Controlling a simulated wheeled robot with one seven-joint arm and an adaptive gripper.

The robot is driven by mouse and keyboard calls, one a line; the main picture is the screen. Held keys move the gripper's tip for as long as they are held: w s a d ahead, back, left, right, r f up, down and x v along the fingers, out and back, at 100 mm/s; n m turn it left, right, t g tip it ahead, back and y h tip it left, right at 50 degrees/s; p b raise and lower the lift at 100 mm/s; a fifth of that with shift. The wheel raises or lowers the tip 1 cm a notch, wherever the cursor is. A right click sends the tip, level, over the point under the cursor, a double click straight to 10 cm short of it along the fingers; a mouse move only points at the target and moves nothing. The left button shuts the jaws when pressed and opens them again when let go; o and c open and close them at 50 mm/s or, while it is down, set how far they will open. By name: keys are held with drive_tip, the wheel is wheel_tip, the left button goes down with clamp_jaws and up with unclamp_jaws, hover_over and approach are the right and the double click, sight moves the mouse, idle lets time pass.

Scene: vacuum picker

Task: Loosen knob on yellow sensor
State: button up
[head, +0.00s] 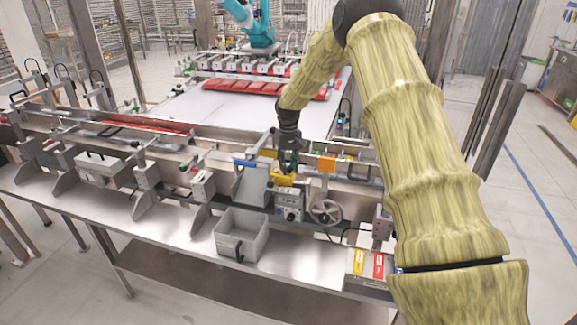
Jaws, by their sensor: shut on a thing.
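The yellow sensor (283,180) is a small yellow block on the machine's front rail, right of the picture's middle. My gripper (288,164) points down right above it, with its dark fingers closed at the sensor's upper side. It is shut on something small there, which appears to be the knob. The fingers hide the knob, so its shape and turn cannot be made out. My arm, in a yellow-green ribbed cover, comes in from the right and bends down to the sensor.
A grey control box (290,203) and a handwheel (325,211) sit just below and right of the sensor. A grey bin (241,236) stands on the front shelf. An orange block (326,164) is close on the right. Red trays (262,87) lie behind on the white table.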

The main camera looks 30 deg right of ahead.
sight(288, 167)
drive_tip(key=n, duration=1.3)
drive_tip(key=shift+n, duration=0.4)
idle(0.3)
drive_tip(key=o, duration=1.1)
drive_tip(key=shift+c, duration=0.2)
wheel_tip(288, 167, up, 12)
drive_tip(key=shift+f, duration=0.1)
